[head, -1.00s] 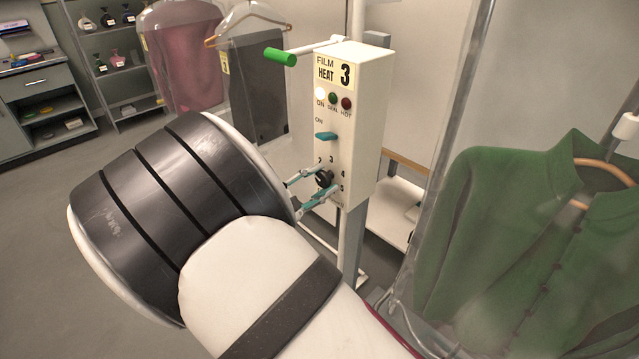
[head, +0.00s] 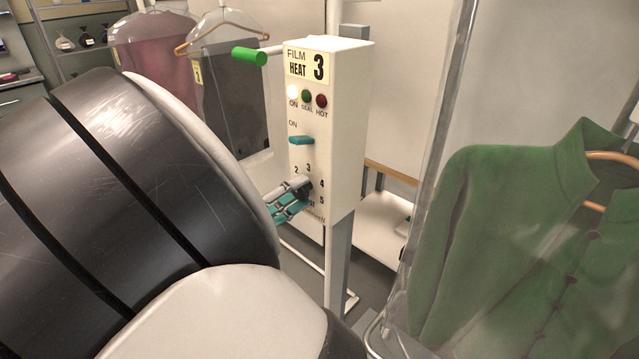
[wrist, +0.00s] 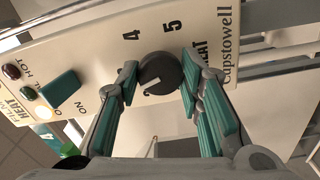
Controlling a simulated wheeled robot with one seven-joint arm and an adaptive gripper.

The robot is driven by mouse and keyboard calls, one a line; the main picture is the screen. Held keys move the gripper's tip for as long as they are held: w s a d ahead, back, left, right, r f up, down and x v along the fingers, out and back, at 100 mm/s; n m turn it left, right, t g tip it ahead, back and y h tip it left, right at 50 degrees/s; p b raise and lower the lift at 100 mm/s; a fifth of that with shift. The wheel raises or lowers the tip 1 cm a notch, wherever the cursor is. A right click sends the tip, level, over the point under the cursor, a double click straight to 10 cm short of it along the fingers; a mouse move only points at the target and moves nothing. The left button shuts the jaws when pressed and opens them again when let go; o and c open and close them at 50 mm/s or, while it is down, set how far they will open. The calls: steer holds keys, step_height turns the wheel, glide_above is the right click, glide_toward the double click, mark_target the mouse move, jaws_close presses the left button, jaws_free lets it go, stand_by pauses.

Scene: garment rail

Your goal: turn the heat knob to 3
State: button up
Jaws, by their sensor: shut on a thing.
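The dark round heat knob (wrist: 160,72) is on the front of the white film heat box (head: 340,130). My gripper (wrist: 159,80) is shut on the knob, one finger on each side, in the wrist view. A short white mark on the knob points to the lower left there. The 4 and 5 show beside the knob; the 2 and 3 are hidden in that view. In the head view, my gripper (head: 297,194) covers most of the knob, and 2, 3, 4 and 5 show around it. The card (head: 307,67) reads HEAT 3.
A teal switch (head: 302,140) sits above the knob, below a lit white lamp (head: 293,92), a green lamp and a red lamp. A green-ended handle (head: 249,56) sticks out at upper left. A green jacket (head: 530,230) under clear film hangs at right.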

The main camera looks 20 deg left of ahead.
steer(key=shift+f+m+b, duration=0.15)
steer(key=shift+m+b, duration=1.15)
steer(key=shift+m, duration=0.2)
steer(key=o, duration=1.2)
steer(key=shift+c, duration=0.2)
steer(key=shift+s, duration=0.1)
steer(key=v, duration=0.7)
steer(key=shift+s, duration=0.1)
